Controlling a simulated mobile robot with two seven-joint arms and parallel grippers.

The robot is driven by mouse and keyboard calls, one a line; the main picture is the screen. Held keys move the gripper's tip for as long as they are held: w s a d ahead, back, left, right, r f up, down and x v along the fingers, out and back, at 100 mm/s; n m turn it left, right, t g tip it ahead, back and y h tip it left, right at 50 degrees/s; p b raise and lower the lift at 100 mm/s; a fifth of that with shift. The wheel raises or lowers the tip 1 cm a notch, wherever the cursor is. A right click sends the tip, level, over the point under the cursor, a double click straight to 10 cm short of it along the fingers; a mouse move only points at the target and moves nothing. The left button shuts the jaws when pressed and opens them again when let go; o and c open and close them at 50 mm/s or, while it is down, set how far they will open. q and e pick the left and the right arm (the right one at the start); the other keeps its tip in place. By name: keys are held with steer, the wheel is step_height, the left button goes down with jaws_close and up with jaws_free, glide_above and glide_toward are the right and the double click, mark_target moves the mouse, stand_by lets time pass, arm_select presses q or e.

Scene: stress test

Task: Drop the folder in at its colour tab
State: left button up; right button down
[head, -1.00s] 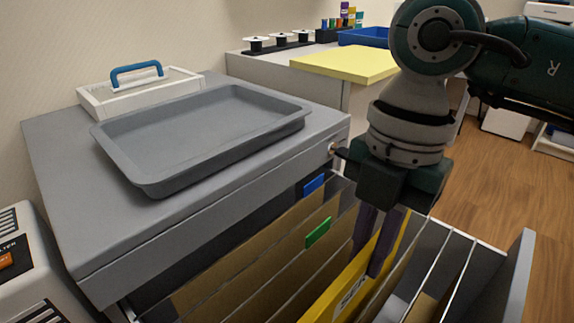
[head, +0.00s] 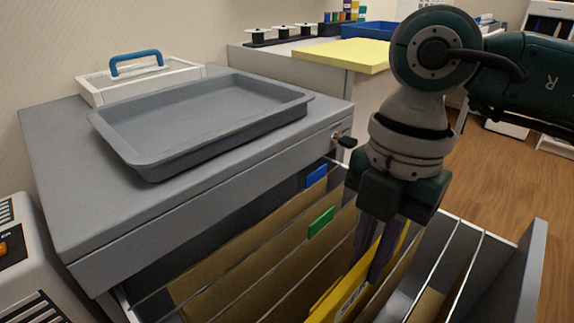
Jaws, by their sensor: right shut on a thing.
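The yellow folder (head: 346,296) is upright in the open file drawer (head: 532,270), in the lower middle of the head view. My right gripper (head: 372,268) is shut on its top edge from above. A white label shows on the folder's face, partly behind a finger. Brown hanging folders stand to its left, one with a green tab (head: 321,222) and one with a blue tab (head: 316,176). No other coloured tab shows; the gripper hides part of the row. The folder's lower part is hidden in the drawer. My left gripper is not in view.
A grey tray (head: 205,120) and a white caddy with a blue handle (head: 137,64) sit on the cabinet top (head: 60,190). A key (head: 345,141) sticks out of the cabinet front near my gripper. Metal dividers stand right of the folder.

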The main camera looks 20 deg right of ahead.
steer(key=shift+f+b, duration=0.75)
steer(key=shift+f, duration=0.45)
steer(key=c, duration=0.8)
jaws_free()
steer(key=shift+c, duration=0.2)
steer(key=shift+r, duration=0.1)
steer(key=r+p, duration=0.1)
steer(key=r, duration=0.1)
steer(key=r+p, duration=0.1)
steer(key=r, duration=0.2)
steer(key=d+r+p, duration=0.1)
steer(key=r, duration=0.2)
steer(key=shift+w+r, duration=0.2)
steer(key=shift+r, duration=0.05)
steer(key=shift+r+p, duration=0.35)
steer(key=shift+r, duration=0.25)
